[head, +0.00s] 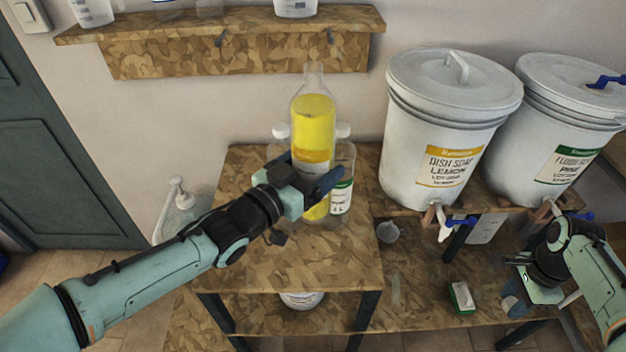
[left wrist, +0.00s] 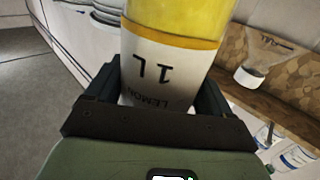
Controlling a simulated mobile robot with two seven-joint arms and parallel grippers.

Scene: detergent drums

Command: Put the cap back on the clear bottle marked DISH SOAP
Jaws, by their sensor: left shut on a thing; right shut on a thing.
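A clear bottle (head: 313,120) of yellow liquid, with an orange and white label, is upright over the wooden table. Its narrow neck is bare. In the left wrist view the bottle (left wrist: 170,60) shows LEMON and 1 L; no DISH SOAP wording is legible on it. My left gripper (head: 318,182) is shut around its lower part. I cannot tell whether its base touches the table. My right gripper (head: 518,288) is low at the right, by the lower shelf, far from the bottle. I cannot make out a loose cap.
White-capped bottles (head: 343,178) stand close behind the held one. Two white drums (head: 450,110) (head: 565,120) with taps stand at the right. The tabletop's front (head: 330,262) is clear.

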